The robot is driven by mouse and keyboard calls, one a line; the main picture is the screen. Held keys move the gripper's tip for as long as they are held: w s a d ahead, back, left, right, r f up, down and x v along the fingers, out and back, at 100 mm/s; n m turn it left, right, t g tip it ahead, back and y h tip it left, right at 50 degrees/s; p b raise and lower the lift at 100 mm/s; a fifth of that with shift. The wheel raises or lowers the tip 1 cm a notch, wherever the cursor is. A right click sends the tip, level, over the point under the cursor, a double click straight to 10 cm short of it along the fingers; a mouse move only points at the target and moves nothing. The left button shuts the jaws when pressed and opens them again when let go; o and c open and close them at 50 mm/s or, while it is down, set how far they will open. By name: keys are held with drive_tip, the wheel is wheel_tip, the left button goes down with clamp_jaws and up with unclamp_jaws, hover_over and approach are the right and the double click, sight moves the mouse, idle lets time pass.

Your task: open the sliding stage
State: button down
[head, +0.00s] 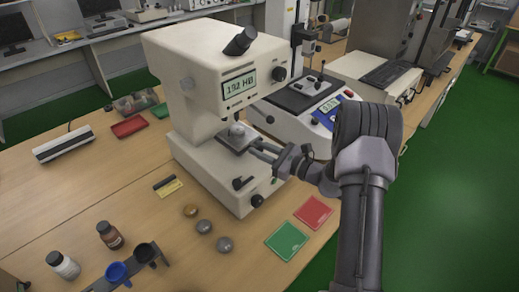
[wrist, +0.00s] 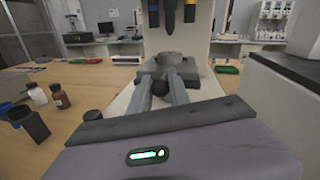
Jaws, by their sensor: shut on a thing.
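The sliding stage (head: 232,143) is a dark flat plate on the cream hardness tester (head: 205,85), under its head. A round grey piece (head: 237,129) sits on it. In the wrist view the stage (wrist: 152,67) lies straight ahead with the round piece (wrist: 170,58) on top.
Three small round blocks (head: 204,226) lie on the bench in front of the tester. Green (head: 287,241) and red (head: 313,211) squares lie to the right. Bottles (head: 110,235) and dark and blue cups stand at the front left. A second instrument (head: 300,105) stands close behind my gripper.

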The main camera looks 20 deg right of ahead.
drive_tip(key=s+a+v, duration=0.1)
drive_tip(key=v, duration=0.7)
drive_tip(key=shift+s+b, duration=0.25)
drive_tip(key=shift+b, duration=0.1)
drive_tip(key=c, duration=1.2)
unclamp_jaws()
drive_tip(key=p+v, duration=0.3)
drive_tip(key=v, duration=1.4)
drive_tip(key=shift+s, duration=0.25)
